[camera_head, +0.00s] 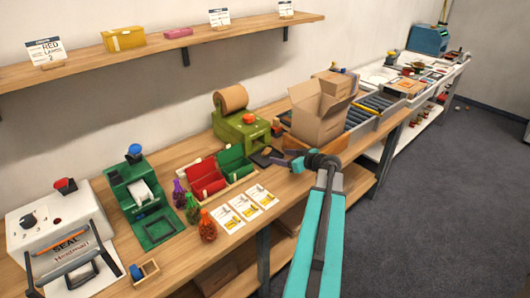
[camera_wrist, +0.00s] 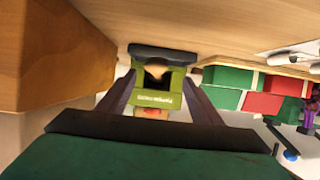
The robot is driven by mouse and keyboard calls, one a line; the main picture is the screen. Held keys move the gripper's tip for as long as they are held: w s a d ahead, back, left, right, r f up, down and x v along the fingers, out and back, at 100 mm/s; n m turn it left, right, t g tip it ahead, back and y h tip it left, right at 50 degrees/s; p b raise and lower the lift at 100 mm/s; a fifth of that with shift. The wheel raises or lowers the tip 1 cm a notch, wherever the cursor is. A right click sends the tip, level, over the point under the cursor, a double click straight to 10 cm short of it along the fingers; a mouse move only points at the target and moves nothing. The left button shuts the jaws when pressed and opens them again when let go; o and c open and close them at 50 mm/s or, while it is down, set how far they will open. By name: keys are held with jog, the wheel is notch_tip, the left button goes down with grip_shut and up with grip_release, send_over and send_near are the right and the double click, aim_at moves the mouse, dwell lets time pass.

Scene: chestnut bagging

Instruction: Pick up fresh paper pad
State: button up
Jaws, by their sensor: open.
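The green paper machine (camera_head: 240,130) with a brown paper roll (camera_head: 230,98) on top stands on the bench. It also shows upside down in the wrist view (camera_wrist: 172,100), with a dark opening and a dark tray (camera_wrist: 162,53) at its front. A small tan piece (camera_wrist: 156,72), which looks like the paper pad, shows at the opening; in the head view I cannot make it out. My gripper (camera_head: 272,157) is at the machine's front right, by the tray. Its fingers (camera_wrist: 160,82) are open, apart on either side of the machine's front in the picture, with nothing held between them.
An open cardboard box (camera_head: 318,118) stands close to the right of my gripper. A red and green divided bin (camera_head: 215,178), several net bags and printed cards (camera_head: 240,207) lie to the left. The bench edge is in front, with grey floor beyond.

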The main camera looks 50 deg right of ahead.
aim_at(269, 153)
jog(key=shift+p+x, duration=0.6)
jog(key=shift+x, duration=1.95)
jog(key=shift+w, duration=0.1)
jog(key=shift+d+p+x, duration=0.25)
jog(key=shift+p+x, duration=0.75)
jog(key=shift+x, duration=0.2)
jog(key=shift+p+x, duration=0.5)
jog(key=shift+x, duration=0.8)
jog(key=c, duration=1.1)
